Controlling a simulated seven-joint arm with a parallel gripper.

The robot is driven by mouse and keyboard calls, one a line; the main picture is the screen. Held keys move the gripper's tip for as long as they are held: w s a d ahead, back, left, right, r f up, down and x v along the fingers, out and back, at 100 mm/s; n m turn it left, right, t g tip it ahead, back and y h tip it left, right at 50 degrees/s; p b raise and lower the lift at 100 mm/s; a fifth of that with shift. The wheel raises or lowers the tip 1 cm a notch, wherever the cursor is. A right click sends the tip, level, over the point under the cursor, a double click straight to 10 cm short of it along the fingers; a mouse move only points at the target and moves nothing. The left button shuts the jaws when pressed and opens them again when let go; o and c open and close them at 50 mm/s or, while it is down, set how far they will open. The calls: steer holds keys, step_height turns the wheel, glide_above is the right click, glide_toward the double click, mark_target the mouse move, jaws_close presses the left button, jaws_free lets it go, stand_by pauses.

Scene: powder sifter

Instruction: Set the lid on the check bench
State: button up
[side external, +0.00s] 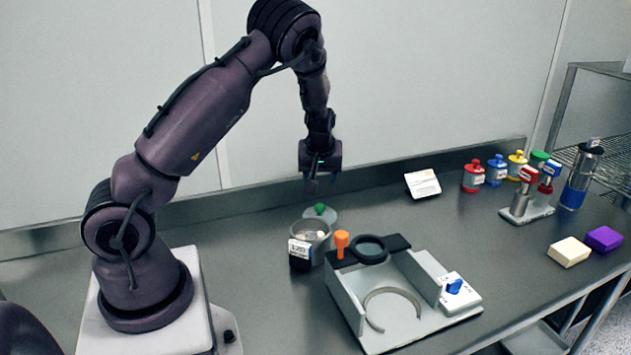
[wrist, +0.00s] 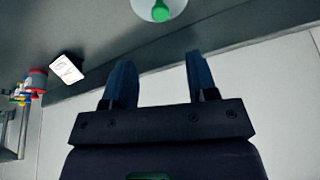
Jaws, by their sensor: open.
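The lid (side external: 329,216) is a pale disc with a green knob. It lies on the grey metal bench (side external: 265,215), just behind an open metal cup. The side view does not make clear whether the two touch. The lid also shows at the top edge of the wrist view (wrist: 147,10), partly cut off. My gripper (side external: 314,186) is open and empty in the air above and behind the lid. Its two dark fingers (wrist: 160,75) are apart in the wrist view, with nothing between them.
The cup (side external: 318,252), with a dark labelled block at its front, stands left of a grey sifter stand (side external: 350,307) with an orange knob. A white card (side external: 422,184) stands behind. Several coloured jars (side external: 473,178) and two blocks (side external: 569,251) are at right.

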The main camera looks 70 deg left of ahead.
steer(key=s+d+r+m+t+h, duration=0.2)
steer(key=s+d+r+m+h, duration=0.15)
steer(key=d+r, duration=0.65)
steer(key=s+d+r+m+t+h, duration=0.15)
steer(key=s+d+r+m, duration=0.3)
steer(key=d+r, duration=0.6)
steer(key=s+d+m+y, duration=0.1)
steer(key=s+d+m, duration=0.4)
steer(key=s+d, duration=0.2)
steer(key=s, duration=0.2)
steer(key=shift+s+r+m, duration=0.25)
steer(key=shift+s+m, duration=0.05)
